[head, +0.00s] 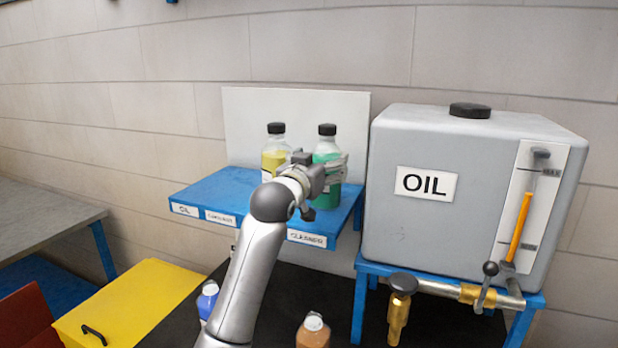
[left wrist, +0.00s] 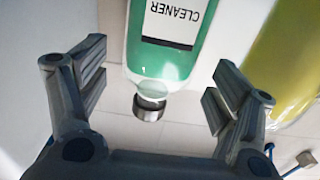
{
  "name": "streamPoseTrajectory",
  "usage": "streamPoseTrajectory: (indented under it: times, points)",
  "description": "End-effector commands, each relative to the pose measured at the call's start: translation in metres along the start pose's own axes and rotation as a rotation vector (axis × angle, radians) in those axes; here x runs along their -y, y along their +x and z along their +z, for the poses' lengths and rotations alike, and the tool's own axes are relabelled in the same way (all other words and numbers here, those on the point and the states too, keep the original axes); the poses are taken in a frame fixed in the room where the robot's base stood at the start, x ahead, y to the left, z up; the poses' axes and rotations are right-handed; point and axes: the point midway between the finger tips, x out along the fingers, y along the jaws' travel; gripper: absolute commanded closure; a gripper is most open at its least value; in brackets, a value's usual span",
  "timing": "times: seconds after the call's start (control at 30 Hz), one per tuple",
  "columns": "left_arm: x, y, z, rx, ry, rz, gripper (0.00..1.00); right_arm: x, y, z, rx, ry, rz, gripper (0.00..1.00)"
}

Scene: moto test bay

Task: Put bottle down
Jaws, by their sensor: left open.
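A green bottle with a black cap (head: 327,149) stands upright on the blue shelf (head: 212,192). In the left wrist view the green bottle (left wrist: 165,62) appears upside down with its CLEANER label readable. My left gripper (head: 335,172) is at the green bottle; its open fingers (left wrist: 158,85) show to either side of it, with gaps between. The lower part of the bottle is partly hidden by the gripper in the head view. My right gripper is not in view.
A yellow bottle (head: 274,160) stands just left of the green one. A large grey OIL tank (head: 450,235) is close on the right. Bottles with blue (head: 207,300) and brown (head: 313,331) contents stand lower down. The shelf's left part is clear.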

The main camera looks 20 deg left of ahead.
Motion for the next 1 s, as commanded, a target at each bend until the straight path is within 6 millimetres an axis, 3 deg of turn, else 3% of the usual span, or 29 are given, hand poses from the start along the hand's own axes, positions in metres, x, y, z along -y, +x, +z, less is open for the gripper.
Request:
streamPoseTrajectory:
  times: [0.2, 0.43, 0.6, 1.0]
  points:
    - [0.0, -0.04, 0.002, -0.003, 0.001, 0.0, 0.16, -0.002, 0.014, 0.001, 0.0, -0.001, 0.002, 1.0]
    - [0.0, -0.069, 0.001, -0.001, 0.0, 0.0, 0.16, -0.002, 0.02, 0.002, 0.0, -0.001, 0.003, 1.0]
    - [0.0, -0.078, 0.0, -0.001, 0.0, 0.0, 0.16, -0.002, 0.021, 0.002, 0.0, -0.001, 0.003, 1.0]
    - [0.0, -0.079, 0.0, 0.001, 0.0, 0.0, 0.16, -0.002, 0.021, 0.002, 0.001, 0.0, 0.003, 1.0]
